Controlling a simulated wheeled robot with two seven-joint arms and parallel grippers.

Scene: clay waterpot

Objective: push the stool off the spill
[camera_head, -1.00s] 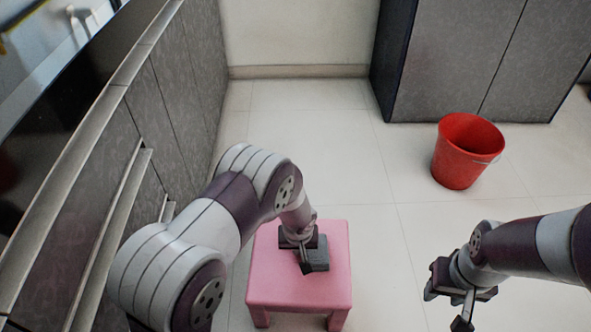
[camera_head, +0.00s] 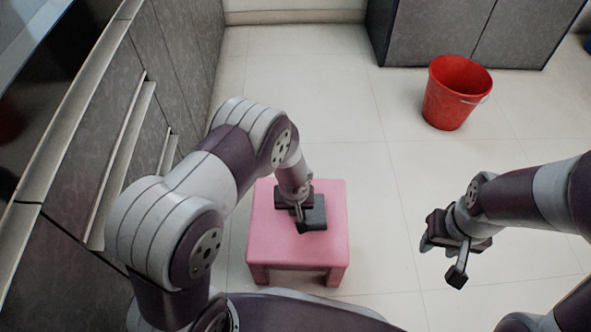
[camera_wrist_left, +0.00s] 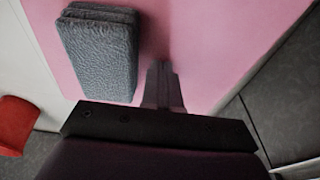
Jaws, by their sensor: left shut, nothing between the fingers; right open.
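The pink stool (camera_head: 270,235) stands upright on the tiled floor in front of me. My left gripper (camera_head: 312,218) is shut and empty, pointing down at the middle of the stool's seat. It looks to be at or just above the seat; contact cannot be told. My right gripper (camera_head: 450,258) is open and empty, in the air right of the stool. No spill shows; the floor under the stool is hidden.
A red bucket (camera_head: 453,95) stands on the floor at the back right. Grey cabinets (camera_head: 105,125) with handles run along the left, and another grey cabinet (camera_head: 450,35) stands at the back. The floor between stool and bucket (camera_head: 390,165) is clear.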

